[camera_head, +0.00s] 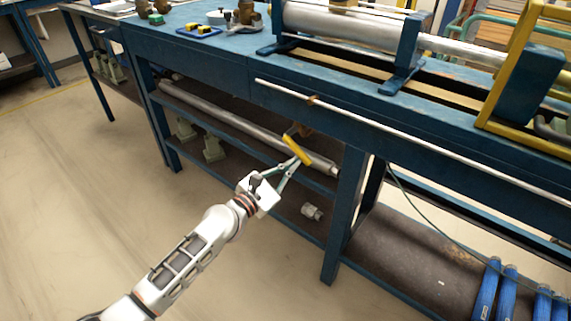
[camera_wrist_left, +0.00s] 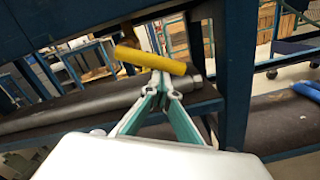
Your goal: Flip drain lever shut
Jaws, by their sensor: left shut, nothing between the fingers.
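The drain lever is a yellow bar (camera_head: 296,149) below the front edge of the blue bench, on a brownish fitting (camera_head: 300,130). In the head view it slants down to the right. In the left wrist view the yellow lever (camera_wrist_left: 150,60) lies across the picture, tilted slightly down to the right. My left gripper (camera_head: 299,165) is shut and empty, with its fingertips right at the lever. In the wrist view the fingertips (camera_wrist_left: 161,78) meet just under the lever's middle; whether they touch it I cannot tell. My right gripper is out of view.
A long grey pipe (camera_head: 230,121) lies on the shelf behind the lever. A blue bench leg (camera_head: 345,210) stands to the right. A small metal fitting (camera_head: 312,211) sits on the lower shelf. The floor (camera_head: 90,190) in front is clear.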

